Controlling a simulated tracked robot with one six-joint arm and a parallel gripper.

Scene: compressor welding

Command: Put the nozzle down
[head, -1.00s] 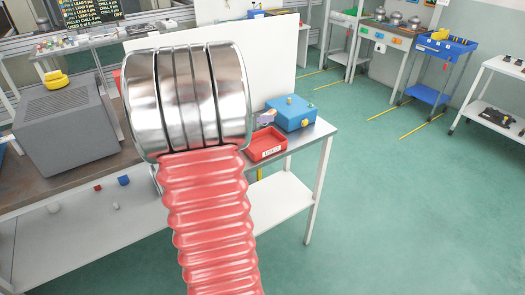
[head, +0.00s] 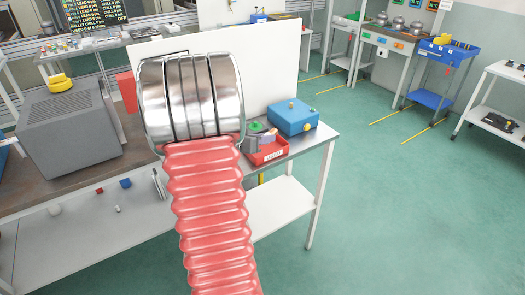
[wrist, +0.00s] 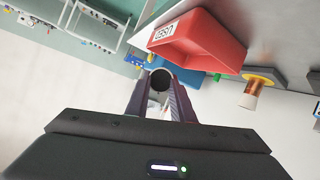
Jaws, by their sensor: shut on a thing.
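My gripper (wrist: 160,92) is shut on the nozzle, a dark round-ended piece (wrist: 160,79) between its fingertips in the wrist view. A red tray (wrist: 205,40) labelled USED lies just past and to the right of the fingertips there. In the head view the red tray (head: 268,154) sits near the workbench's front right corner. Mauve fingertips show at the tray's left rear side, and my arm hides most of the gripper. I cannot tell the nozzle's height over the tray.
A blue box (head: 293,117) with a yellow knob stands behind the tray. A copper piece with a yellow ring (wrist: 252,95) is right of my fingers in the wrist view. A grey machine (head: 68,127) stands on the workbench's left. A white panel (head: 270,60) rises behind.

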